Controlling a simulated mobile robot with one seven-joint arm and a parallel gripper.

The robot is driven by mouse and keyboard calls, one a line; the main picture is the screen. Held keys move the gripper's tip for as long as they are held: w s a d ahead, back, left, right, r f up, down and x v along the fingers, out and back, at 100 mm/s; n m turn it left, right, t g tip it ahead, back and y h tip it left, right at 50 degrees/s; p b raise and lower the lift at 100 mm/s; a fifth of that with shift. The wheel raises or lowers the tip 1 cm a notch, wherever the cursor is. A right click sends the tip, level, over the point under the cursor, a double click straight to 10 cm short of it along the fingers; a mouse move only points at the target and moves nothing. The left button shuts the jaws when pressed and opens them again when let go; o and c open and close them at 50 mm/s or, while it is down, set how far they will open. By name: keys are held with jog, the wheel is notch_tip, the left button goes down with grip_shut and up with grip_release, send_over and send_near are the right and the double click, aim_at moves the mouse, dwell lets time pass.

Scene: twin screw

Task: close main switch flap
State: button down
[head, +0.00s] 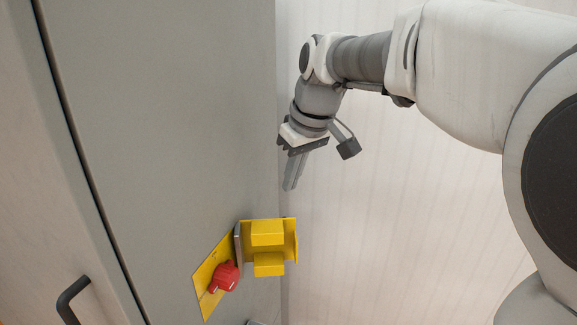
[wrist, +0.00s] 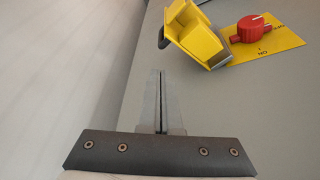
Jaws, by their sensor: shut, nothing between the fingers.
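The main switch flap (head: 285,240) is a yellow hinged cover on the grey cabinet. It stands open, swung out to the right of the yellow switch plate (head: 207,280) in the head view. The red rotary knob (head: 225,276) is uncovered on the plate. In the wrist view the flap (wrist: 196,38) is at the top, with the red knob (wrist: 250,29) and the plate (wrist: 275,43) to its right. My gripper (head: 289,187) is shut and empty, fingers pointing down, above the flap in the head view and apart from it. The fingers (wrist: 161,75) are together in the wrist view.
The grey cabinet front (head: 165,130) fills the left of the head view. A dark door handle (head: 72,297) sticks out at the lower left. A pale wall (head: 390,220) lies to the right, with open space between it and the flap.

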jog(key=x, duration=1)
jog(key=shift+p, duration=0.4)
